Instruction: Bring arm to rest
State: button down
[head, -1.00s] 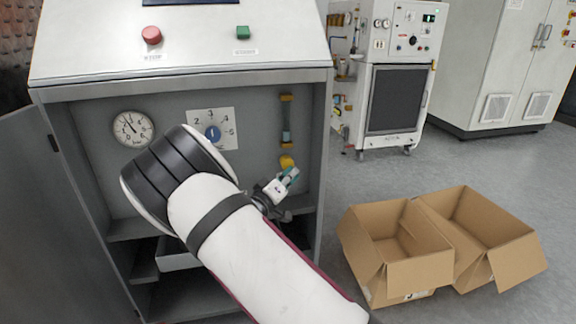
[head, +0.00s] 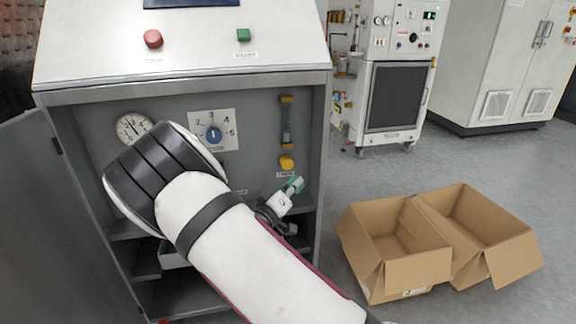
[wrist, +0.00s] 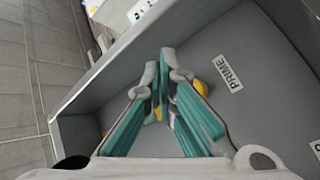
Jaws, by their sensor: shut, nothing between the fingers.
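My arm reaches from the lower right across the open front of the grey washer cabinet (head: 262,130). My gripper (head: 297,184) is small and partly hidden behind my arm in the head view, in front of the cabinet's right inner side, below the yellow knob (head: 287,163). In the wrist view my gripper (wrist: 164,75) has its teal-padded fingers together at the tips, with nothing between them. Part of the yellow knob (wrist: 201,87) shows just beyond the fingers, beside the PRIME label (wrist: 227,72).
A red button (head: 153,39) and green button (head: 243,35) sit on top. Cardboard boxes (head: 415,272) stand on the floor at right.

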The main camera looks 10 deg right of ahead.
dwell(0.4)
jog(key=s+a+r+g+y, duration=0.35)
jog(key=s+r+y, duration=0.4)
jog(key=s, duration=0.25)
jog(key=s+a+r+g+y, duration=0.3)
jog(key=s+a+r+y, duration=0.25)
jog(key=s+y, duration=0.35)
jog(key=s+d+r+g+h, duration=0.1)
jog(key=s+d+g, duration=0.3)
jog(key=s, duration=1.2)
jog(key=s+d+r+g+h, duration=0.2)
jog(key=s+d, duration=0.3)
jog(key=s, duration=1.1)
notch_tip(320, 180, up, 26)
jog(key=t+p, duration=0.3)
jog(key=p, duration=2.2)
jog(key=shift+w+d+f+m+t, duration=0.2)
jog(key=shift+f+m+t, duration=0.05)
jog(key=shift+m+t, duration=0.1)
